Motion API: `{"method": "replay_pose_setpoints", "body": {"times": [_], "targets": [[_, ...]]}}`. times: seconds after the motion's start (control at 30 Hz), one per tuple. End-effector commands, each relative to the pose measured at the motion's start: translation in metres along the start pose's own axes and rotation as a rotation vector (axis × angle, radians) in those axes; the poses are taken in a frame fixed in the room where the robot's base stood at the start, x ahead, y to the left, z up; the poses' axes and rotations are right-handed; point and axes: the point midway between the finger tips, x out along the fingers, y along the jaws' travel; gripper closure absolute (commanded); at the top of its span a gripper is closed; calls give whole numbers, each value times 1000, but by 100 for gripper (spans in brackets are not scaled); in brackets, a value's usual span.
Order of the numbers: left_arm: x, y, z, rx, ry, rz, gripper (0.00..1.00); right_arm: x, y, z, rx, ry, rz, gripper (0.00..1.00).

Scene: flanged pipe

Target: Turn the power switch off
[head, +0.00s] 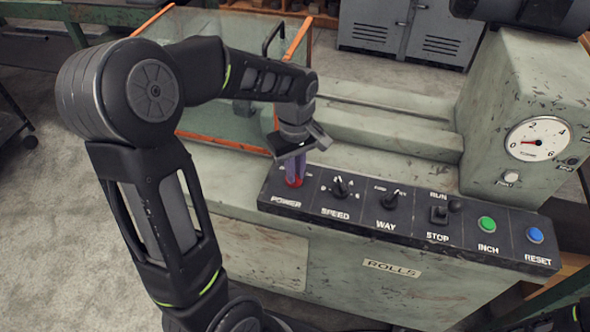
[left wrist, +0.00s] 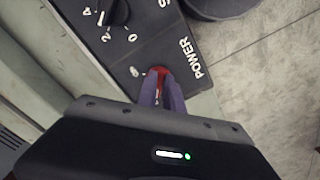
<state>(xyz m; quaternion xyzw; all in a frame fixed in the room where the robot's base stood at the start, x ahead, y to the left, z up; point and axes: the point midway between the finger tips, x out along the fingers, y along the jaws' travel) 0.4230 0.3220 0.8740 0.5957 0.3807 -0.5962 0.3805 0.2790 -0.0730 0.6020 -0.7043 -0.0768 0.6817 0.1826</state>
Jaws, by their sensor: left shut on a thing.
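The power switch (head: 294,182) is a red knob at the left end of the black control panel (head: 364,217), above the label POWER. In the left wrist view the red switch (left wrist: 158,72) shows just past the fingertips, beside the POWER lettering. My left gripper (head: 296,172) reaches down onto it from above, its purple fingers shut on the knob. The fingers (left wrist: 162,90) hide most of the switch, so its setting cannot be read. My right gripper is not in either view.
Right of the switch sit the speed knob (head: 340,188), the way lever (head: 390,199), the run/stop switch (head: 439,213), a green inch button (head: 487,224) and a blue reset button (head: 535,235). An orange-framed clear guard (head: 225,110) stands behind my left arm. A gauge (head: 538,139) is at right.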

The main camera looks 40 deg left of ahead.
Motion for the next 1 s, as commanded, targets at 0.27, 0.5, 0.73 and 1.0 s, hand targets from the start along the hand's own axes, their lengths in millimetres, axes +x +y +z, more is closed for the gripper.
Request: {"method": "replay_pose_setpoints", "body": {"times": [0.27, 0.5, 0.73, 1.0], "targets": [[-1, 1, -1, -3, 2, 3, 84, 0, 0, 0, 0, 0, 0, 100], [0, 0, 0, -1, 1, 1, 67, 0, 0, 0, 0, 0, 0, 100], [-1, 0, 0, 0, 1, 1, 67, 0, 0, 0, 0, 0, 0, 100], [-27, 1, 0, 0, 2, 5, 67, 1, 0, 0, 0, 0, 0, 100]]}}
